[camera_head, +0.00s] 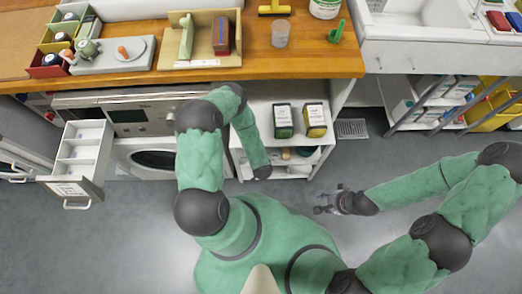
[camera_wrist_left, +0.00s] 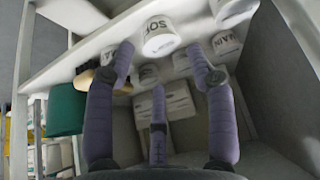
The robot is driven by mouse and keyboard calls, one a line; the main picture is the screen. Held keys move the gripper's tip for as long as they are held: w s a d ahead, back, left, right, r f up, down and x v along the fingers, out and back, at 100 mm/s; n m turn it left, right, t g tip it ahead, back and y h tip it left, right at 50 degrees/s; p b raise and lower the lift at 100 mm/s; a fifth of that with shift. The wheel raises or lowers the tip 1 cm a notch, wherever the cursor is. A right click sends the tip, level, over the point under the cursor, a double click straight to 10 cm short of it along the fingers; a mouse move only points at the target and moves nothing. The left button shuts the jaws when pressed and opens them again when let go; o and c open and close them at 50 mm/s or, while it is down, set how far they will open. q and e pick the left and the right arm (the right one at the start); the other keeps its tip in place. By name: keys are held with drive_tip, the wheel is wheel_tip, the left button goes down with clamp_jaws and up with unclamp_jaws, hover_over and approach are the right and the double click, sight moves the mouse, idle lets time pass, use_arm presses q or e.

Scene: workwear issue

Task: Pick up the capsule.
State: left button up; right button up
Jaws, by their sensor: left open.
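I cannot pick out the capsule with certainty in either view. My left gripper (camera_wrist_left: 160,62) is open, its fingers spread towards the items on a white shelf (camera_wrist_left: 88,47). A white round container (camera_wrist_left: 160,40) with dark lettering shows between its upper fingertips, and I see no grip on it. In the head view my left arm reaches down to the white shelf unit (camera_head: 246,106), and its gripper is hidden. My right gripper (camera_head: 328,204) hangs over the grey floor, apart from any object; its jaws are too small to judge.
Several other white containers (camera_wrist_left: 225,42) and a green item (camera_wrist_left: 66,110) crowd the shelf. Two labelled boxes, one dark green (camera_head: 284,121) and one yellow (camera_head: 315,120), stand on the unit's top. An open drawer (camera_head: 82,160) juts out at left. Floor at right is partly clear.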

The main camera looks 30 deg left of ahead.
use_arm(q)
drive_tip(key=b+x, duration=0.2)
drive_tip(key=x, duration=0.3)
drive_tip(key=shift+a+b, duration=0.1)
drive_tip(key=shift+b, duration=0.25)
drive_tip(key=c, duration=0.8)
drive_tip(key=shift+r, duration=0.1)
